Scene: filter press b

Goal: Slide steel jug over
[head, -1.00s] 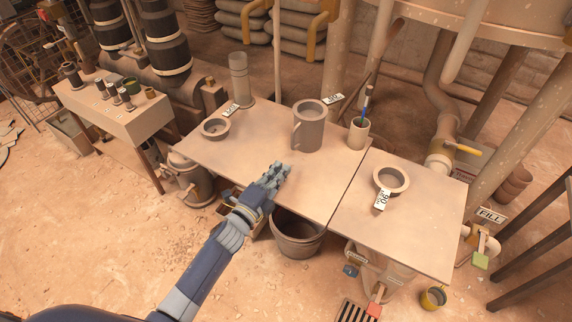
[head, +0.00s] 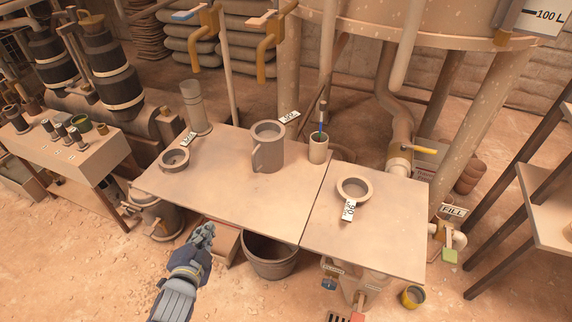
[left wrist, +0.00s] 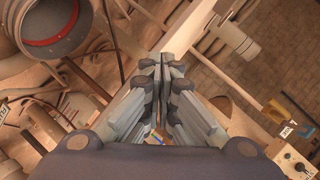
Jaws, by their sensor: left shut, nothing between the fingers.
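The steel jug (head: 268,150) stands upright on the left tabletop (head: 230,192), towards its back edge, with its handle on the left side. My left gripper (head: 204,232) is shut and empty. It is in front of the tabletop's front edge, well apart from the jug. In the left wrist view the fingers (left wrist: 164,62) are together with nothing between them, and the jug cannot be made out there. My right gripper is not in view.
A shallow ring-shaped dish (head: 174,158) and a tall cylinder (head: 194,108) stand left of the jug. A pen cup (head: 318,150) stands to its right. A ring (head: 353,189) lies on the right tabletop (head: 375,240). A bucket (head: 270,258) sits below the front edge.

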